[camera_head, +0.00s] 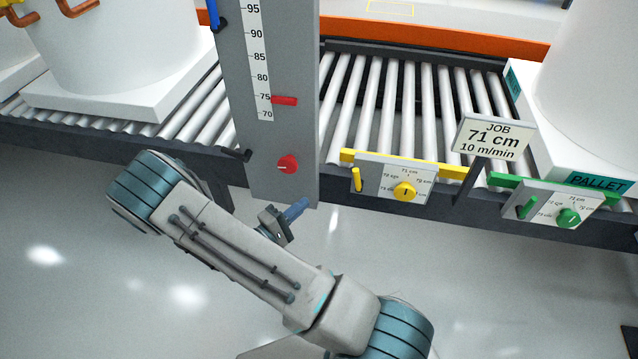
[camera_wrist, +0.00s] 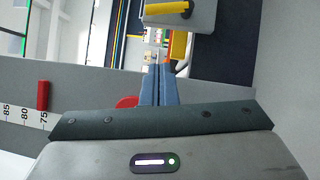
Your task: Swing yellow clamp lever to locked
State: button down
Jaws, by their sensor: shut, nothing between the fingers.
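The yellow clamp lever (camera_head: 357,179) is a short, nearly upright handle at the left end of a pale panel with a yellow dial (camera_head: 405,192) on the conveyor's front. In the wrist view, a yellow handle that looks like this lever (camera_wrist: 168,8) lies across a grey box at the top, beyond my fingertips. My gripper (camera_head: 298,208) has blue fingers pressed together and empty. In the head view it is below and left of the lever, in front of the grey column's lower edge. The shut fingers also show mid-frame in the wrist view (camera_wrist: 158,84). They appear apart from the lever.
The grey column (camera_head: 235,120) carries a scale, a red pointer (camera_head: 284,100) and a red knob (camera_head: 287,164). Right of the yellow panel stand a JOB 71 cm sign (camera_head: 495,138) and a green-dial panel (camera_head: 568,216). White tanks stand on the roller conveyor. The floor in front is clear.

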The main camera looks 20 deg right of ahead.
aim_at(358, 177)
jog(key=s+d+b+x, duration=0.1)
jog(key=s+b+x, duration=0.1)
jog(key=x, duration=1.1)
jog(key=shift+s+r+b, duration=0.2)
jog(key=shift+s+b, duration=0.2)
